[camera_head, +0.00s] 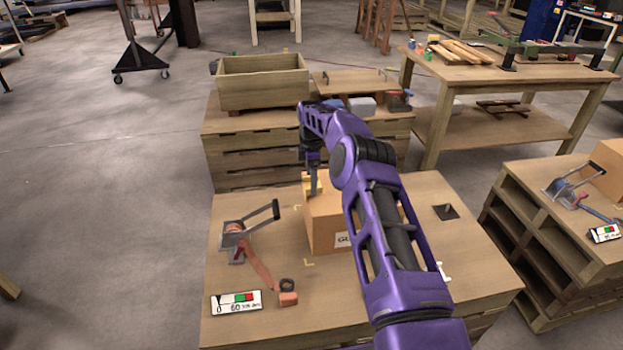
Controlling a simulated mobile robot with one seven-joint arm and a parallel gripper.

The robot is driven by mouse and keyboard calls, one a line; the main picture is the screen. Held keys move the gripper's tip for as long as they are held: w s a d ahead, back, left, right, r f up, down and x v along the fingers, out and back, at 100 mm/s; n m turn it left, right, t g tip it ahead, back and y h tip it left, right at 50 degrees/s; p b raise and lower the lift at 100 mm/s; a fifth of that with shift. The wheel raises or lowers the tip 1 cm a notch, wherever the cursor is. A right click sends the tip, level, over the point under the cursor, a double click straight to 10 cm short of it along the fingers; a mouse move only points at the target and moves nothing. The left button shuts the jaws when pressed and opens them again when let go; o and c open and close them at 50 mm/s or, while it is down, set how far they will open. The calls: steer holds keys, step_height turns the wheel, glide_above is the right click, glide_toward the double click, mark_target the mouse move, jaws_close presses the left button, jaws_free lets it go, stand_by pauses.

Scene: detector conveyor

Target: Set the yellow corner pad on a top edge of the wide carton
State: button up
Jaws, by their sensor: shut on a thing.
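The wide carton (321,232) is a brown box standing on the near wooden table. My purple arm hides its right part, and a white label with dark letters shows on its front. My gripper (314,187) points down at the carton's left top edge, shut on the yellow corner pad (308,187). The pad is small and partly hidden by the fingers. It is at the carton's top left edge; I cannot tell whether it touches the carton.
On the near table (225,275), a grey strapping tool (235,240) with an orange strap lies left of the carton, and a white sign (236,302) stands at the front left. An open wooden crate (262,88) sits behind. Another pallet-like table (540,215) stands at right.

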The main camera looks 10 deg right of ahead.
steer(key=shift+f+b, duration=0.6)
steer(key=shift+f, duration=0.3)
steer(key=o, duration=1.2)
step_height(320, 180, up, 18)
steer(key=p, duration=0.3)
steer(key=shift+f, duration=0.2)
